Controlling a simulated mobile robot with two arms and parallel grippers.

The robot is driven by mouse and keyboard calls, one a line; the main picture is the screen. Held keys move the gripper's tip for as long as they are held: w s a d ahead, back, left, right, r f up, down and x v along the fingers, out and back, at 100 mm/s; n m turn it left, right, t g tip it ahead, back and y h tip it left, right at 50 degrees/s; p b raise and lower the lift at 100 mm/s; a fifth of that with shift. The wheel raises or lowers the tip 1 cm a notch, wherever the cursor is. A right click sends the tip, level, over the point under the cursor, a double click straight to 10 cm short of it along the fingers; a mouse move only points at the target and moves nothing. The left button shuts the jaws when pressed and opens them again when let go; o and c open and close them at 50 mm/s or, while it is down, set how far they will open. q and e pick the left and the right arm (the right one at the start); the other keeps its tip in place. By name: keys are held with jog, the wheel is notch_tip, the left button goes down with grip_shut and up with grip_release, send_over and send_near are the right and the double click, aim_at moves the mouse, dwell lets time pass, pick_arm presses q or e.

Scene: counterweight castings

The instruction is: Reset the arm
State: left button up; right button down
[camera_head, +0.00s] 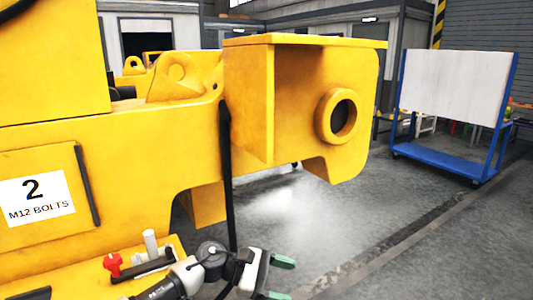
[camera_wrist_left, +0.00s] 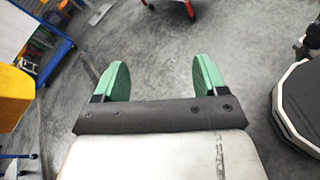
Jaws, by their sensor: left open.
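My left arm comes in at the bottom of the head view. Its left gripper (camera_head: 280,278) has green fingers pointing right, beside the front of the yellow casting (camera_head: 160,140). In the left wrist view the two green fingers of this gripper (camera_wrist_left: 160,76) stand wide apart with only grey floor between them. The gripper is open and empty. My right gripper is in neither view.
A yellow ledge with a red knob (camera_head: 112,264) and a grey cylinder (camera_head: 150,244) lies close to my left arm. A panel reads "2 M12 BOLTS" (camera_head: 36,198). A blue wheeled rack with a white board (camera_head: 452,82) stands right. The floor (camera_head: 420,225) between is clear.

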pick_arm(q)
jog(key=s+a+f+m+t+y, duration=0.65)
jog(key=s+a+m, duration=0.2)
jog(key=m, duration=0.25)
jog(key=s+a+f+m+t+y, duration=0.6)
jog(key=s+a+m+y, duration=0.15)
jog(key=a+m, duration=0.3)
jog(key=s+a+f+n+g, duration=0.2)
jog(key=s+n+g, duration=0.15)
jog(key=s, duration=0.35)
jog(key=s+a+f+n+g, duration=0.1)
jog(key=s+a+n+g, duration=0.25)
jog(key=s, duration=0.45)
notch_tip(320, 180, down, 24)
jog(key=s+g+p, duration=0.1)
jog(key=g+p, duration=0.1)
jog(key=s+a+f+g+y+p, duration=0.1)
jog(key=s+a+f+p, duration=0.1)
jog(key=s+f, duration=1.1)
jog(key=s, duration=0.3)
jog(key=shift+s+a+f, duration=0.2)
jog(key=shift+s+f, duration=0.05)
jog(key=shift+f, duration=0.15)
